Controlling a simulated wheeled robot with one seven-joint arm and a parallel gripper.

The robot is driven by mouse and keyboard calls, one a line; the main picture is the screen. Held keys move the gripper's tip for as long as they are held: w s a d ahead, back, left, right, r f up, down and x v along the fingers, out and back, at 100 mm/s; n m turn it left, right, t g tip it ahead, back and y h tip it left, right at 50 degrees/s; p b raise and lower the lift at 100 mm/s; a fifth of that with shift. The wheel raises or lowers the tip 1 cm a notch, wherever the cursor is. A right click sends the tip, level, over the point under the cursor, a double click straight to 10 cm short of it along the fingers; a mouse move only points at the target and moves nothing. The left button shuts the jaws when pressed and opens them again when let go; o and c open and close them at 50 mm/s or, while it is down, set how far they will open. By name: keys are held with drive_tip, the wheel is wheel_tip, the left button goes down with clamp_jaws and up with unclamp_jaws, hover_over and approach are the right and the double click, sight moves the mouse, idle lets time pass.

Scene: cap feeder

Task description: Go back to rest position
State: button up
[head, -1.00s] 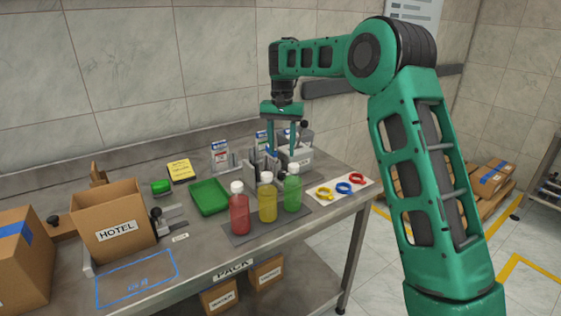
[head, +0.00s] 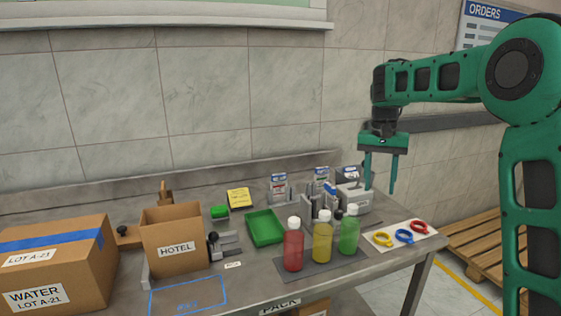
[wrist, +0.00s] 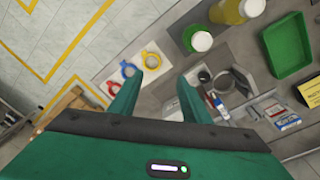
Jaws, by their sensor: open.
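My gripper (head: 380,187) is raised above the right end of the metal table (head: 240,284) in the head view. Its two fingers are apart with nothing between them. In the wrist view my gripper (wrist: 155,98) also shows open and empty, high over the table. Below it stand a red bottle (head: 293,250), a yellow bottle (head: 322,241) and a green bottle (head: 349,235), upright with white caps on a dark mat. The yellow, blue and red rings lie on a white card (head: 381,246) to their right.
A green tray (head: 264,228), an open HOTEL box (head: 174,255) and a large WATER box (head: 62,262) stand to the left. Small devices and label stands crowd the table's back right. A pallet (head: 480,243) lies on the floor beyond the table.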

drive_tip(key=s+d, duration=0.5)
drive_tip(key=s, duration=0.7)
drive_tip(key=s+d, duration=0.6)
drive_tip(key=s, duration=0.5)
drive_tip(key=s+f, duration=0.4)
drive_tip(key=s, duration=0.5)
drive_tip(key=s+a+f+y, duration=0.1)
drive_tip(key=s+f, duration=0.4)
drive_tip(key=s, duration=0.5)
drive_tip(key=shift+m, duration=0.4)
drive_tip(key=shift+a, duration=0.1)
drive_tip(key=shift+w+f, duration=0.2)
drive_tip(key=shift+w, duration=0.4)
